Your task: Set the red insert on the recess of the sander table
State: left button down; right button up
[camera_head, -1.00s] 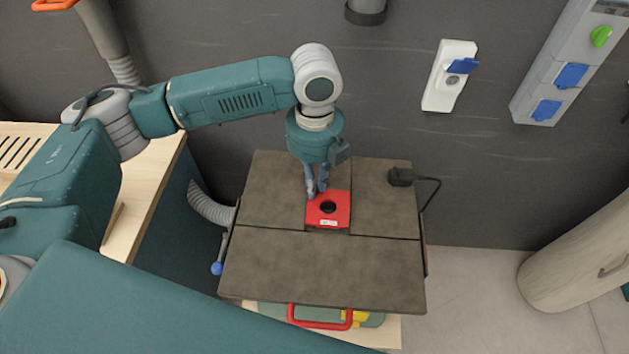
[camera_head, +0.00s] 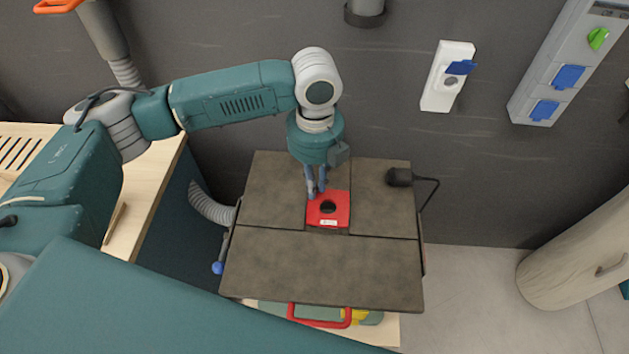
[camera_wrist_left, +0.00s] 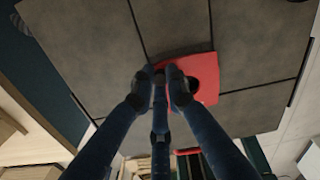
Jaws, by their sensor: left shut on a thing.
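The red insert (camera_head: 334,215), a flat plate with a dark round hole and a small white label, is at the middle of the dark grey sander table (camera_head: 320,268). My left gripper (camera_head: 316,194) points down at the insert's back left edge and is shut on it. In the left wrist view the red insert (camera_wrist_left: 203,68) shows behind the fingers (camera_wrist_left: 162,92), close to the grooves of the table (camera_wrist_left: 95,45). The recess is covered by the insert; I cannot tell whether the insert lies fully flat in it. My right gripper is not in view.
A black plug with a cable (camera_head: 402,178) is at the table's right back edge. A grey hose (camera_head: 212,207) and a blue-knobbed lever (camera_head: 219,266) are at its left. A red handle (camera_head: 320,318) shows below the front edge. A wooden bench (camera_head: 150,195) stands left.

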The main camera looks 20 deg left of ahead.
pick_arm(q)
jog(key=shift+f, duration=0.4)
jog(key=shift+f+b, duration=0.3)
jog(key=shift+f, duration=0.15)
jog(key=shift+f, duration=0.5)
jog(key=c, duration=1.7)
grip_release()
jog(key=shift+o, duration=0.2)
jog(key=shift+r, duration=0.1)
notch_tip(320, 180, up, 12)
